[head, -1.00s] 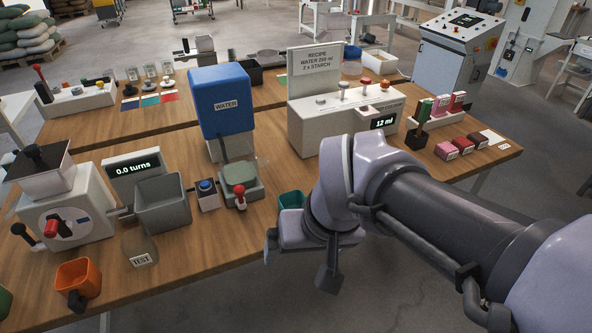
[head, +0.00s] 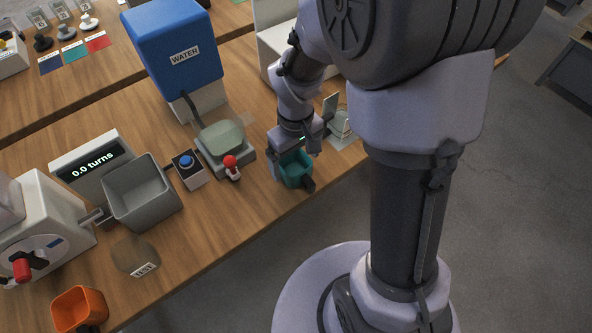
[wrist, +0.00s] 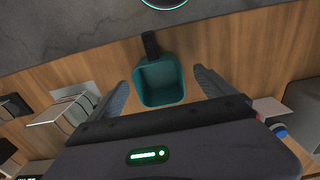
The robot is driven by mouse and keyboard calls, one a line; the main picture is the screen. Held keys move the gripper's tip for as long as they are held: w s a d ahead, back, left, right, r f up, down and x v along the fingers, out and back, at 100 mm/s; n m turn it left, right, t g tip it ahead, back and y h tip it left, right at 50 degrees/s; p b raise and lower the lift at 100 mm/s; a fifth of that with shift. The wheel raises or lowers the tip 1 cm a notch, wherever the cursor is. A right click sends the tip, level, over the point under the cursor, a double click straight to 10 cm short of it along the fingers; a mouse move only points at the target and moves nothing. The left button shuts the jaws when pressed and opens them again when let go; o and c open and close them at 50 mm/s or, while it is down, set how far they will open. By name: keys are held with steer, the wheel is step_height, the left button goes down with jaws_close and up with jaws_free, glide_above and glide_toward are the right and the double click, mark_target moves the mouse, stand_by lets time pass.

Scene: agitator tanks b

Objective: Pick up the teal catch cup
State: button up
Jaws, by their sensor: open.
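The teal catch cup (head: 296,168) stands on the wooden bench near its front edge, right of the water tank's outlet stand. It is a small open-topped square cup with a dark handle on the side toward the bench edge. In the wrist view the cup (wrist: 161,80) looks empty and lies ahead of and between my fingers. My gripper (head: 296,160) is open and low over the cup. In the wrist view the two fingers of my gripper (wrist: 165,88) are spread, with a gap on each side of the cup.
A blue water tank (head: 174,50) stands behind, with a red-knobbed valve stand (head: 232,165) left of the cup. A blue-button box (head: 187,168), grey bin (head: 141,193) and orange cup (head: 78,308) are further left. The bench's front edge runs close by the cup.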

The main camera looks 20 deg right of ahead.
mark_target(297, 170)
step_height(297, 170, down, 5)
steer(key=b, duration=0.3)
steer(key=shift+d+f, duration=0.15)
steer(key=shift+r, duration=0.2)
steer(key=shift+c, duration=0.6)
steer(key=c, duration=1.4)
steer(key=shift+o, duration=0.2)
steer(key=shift+r, duration=0.1)
